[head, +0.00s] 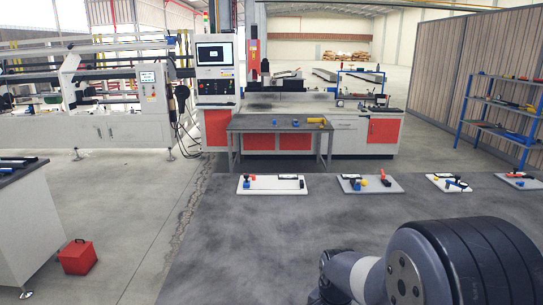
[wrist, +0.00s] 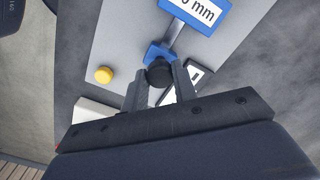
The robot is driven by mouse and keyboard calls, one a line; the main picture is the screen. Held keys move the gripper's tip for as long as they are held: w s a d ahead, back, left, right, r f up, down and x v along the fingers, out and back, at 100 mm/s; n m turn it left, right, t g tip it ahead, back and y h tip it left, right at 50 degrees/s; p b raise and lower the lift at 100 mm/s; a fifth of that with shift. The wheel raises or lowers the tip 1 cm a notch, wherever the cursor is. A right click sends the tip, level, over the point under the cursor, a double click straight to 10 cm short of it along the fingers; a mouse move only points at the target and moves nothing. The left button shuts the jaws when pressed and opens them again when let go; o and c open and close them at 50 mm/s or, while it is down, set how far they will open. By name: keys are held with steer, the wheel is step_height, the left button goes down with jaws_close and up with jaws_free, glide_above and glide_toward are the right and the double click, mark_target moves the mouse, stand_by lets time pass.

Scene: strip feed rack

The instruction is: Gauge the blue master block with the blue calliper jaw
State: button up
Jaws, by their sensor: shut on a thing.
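In the wrist view my gripper (wrist: 160,76) is shut on a black round knob (wrist: 160,72). The knob sits at the near end of a blue piece (wrist: 157,52), which looks like the blue calliper jaw. A grey bar runs from it to a blue-framed white display (wrist: 197,12) ending in "mm"; the leading part of the reading is cut off. I cannot make out a blue master block between the jaws. My gripper is hidden in the head view, where only my arm shows at the lower right.
A yellow cylinder (wrist: 104,75) stands on the light board (wrist: 125,40), left of my gripper. A black-and-white label (wrist: 196,77) lies close by the right finger. In the head view several boards with small parts, such as the white one (head: 271,191), line the dark table's (head: 260,235) far edge.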

steer(key=shift+a, duration=1.3)
stand_by(0.9)
steer(key=shift+a, duration=0.75)
stand_by(0.5)
steer(key=o, duration=0.9)
steer(key=shift+c, duration=0.2)
steer(key=shift+r, duration=0.1)
steer(key=shift+r+p, duration=2.6)
steer(key=shift+r, duration=0.35)
